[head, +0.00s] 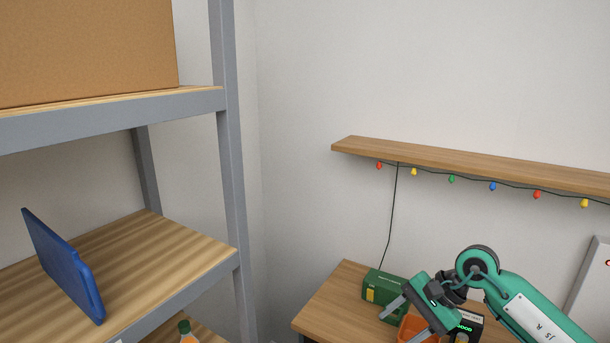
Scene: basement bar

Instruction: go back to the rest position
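My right gripper (400,328) is at the lower right, on a green arm that comes in from the right. Its two grey fingers point down and left and stand apart, over the wooden table (335,300). An orange object (412,326) shows between and behind the fingers, partly hidden. I cannot see the fingers touch anything. My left gripper is not in view.
A grey-framed shelf (185,255) on the left holds a blue panel (65,265), a cardboard box (85,45) and, lower, an orange bottle (187,333). A green box (381,287) and a black box (468,326) stand near my gripper. A wall shelf (460,160) carries coloured lights.

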